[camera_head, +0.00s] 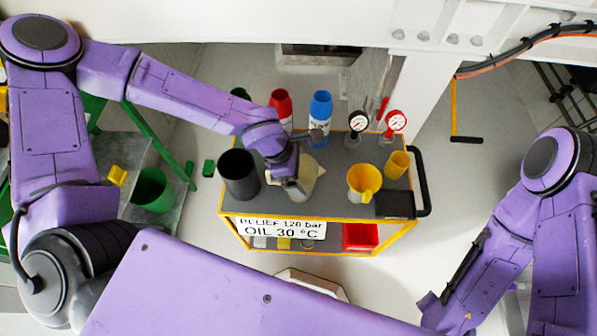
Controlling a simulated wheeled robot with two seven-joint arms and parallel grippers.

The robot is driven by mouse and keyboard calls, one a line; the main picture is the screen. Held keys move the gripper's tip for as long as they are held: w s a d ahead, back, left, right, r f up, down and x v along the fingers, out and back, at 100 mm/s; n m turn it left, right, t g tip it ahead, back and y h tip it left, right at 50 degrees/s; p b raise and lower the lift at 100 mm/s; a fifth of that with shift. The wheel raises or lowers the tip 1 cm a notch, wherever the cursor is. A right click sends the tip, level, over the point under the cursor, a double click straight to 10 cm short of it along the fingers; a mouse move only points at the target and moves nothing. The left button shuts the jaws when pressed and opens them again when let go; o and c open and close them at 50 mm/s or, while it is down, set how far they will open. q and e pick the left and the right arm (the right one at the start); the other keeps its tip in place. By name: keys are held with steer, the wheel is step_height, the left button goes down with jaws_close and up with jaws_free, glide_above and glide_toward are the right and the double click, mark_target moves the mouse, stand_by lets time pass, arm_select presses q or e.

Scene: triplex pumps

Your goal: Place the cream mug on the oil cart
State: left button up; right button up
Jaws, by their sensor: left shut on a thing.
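The cream mug (309,172) is at the middle of the oil cart's grey top (333,205). My left gripper (293,180) reaches it from the upper left and is shut on it, hiding part of its left side. The mug looks upright or slightly tilted. I cannot tell whether its base touches the cart top. My right arm (470,270) is at the lower right, away from the cart, and its gripper is not visible.
A dark cup (238,174) stands left of the mug and a yellow jug (364,181) right. Red (281,108) and blue (320,112) bottles and two gauges (396,121) stand at the back. Bare cart top shows in front. A green bucket (153,188) is left of the cart.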

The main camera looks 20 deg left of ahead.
arm_select(q)
steer(key=o, duration=0.8)
steer(key=p+v, duration=0.3)
steer(key=v, duration=0.8)
steer(key=shift+d+r, duration=0.1)
steer(key=shift+s+a+r, duration=0.1)
steer(key=shift+a+r, duration=0.15)
steer(key=shift+r, duration=0.2)
